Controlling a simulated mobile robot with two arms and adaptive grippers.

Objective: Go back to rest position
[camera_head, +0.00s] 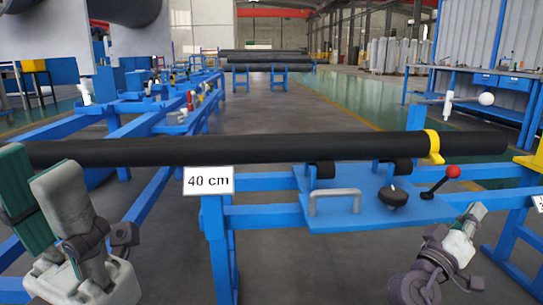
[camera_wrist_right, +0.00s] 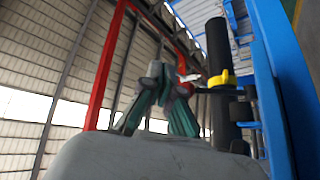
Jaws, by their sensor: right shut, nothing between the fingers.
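My right gripper (camera_head: 474,213) is at the lower right of the head view, pointing up beside the blue bench with the red-knobbed lever. It is shut and empty. In the right wrist view its green-and-grey fingers (camera_wrist_right: 166,82) come together at the tips. My left gripper (camera_head: 40,170) is large and close at the lower left, near the long black pipe (camera_head: 250,150). Its grey and green parts overlap, so its opening is unclear. The pipe lies across the rollers, with a yellow ring (camera_head: 433,147) near its right end; neither gripper holds it.
The blue support plate (camera_head: 370,207) carries a grey handle (camera_head: 334,199), a black knob (camera_head: 393,197) and a red-knobbed lever (camera_head: 452,172). A "40 cm" sign (camera_head: 208,181) hangs below the pipe. Blue frames fill the left; open floor (camera_head: 265,115) lies behind the pipe.

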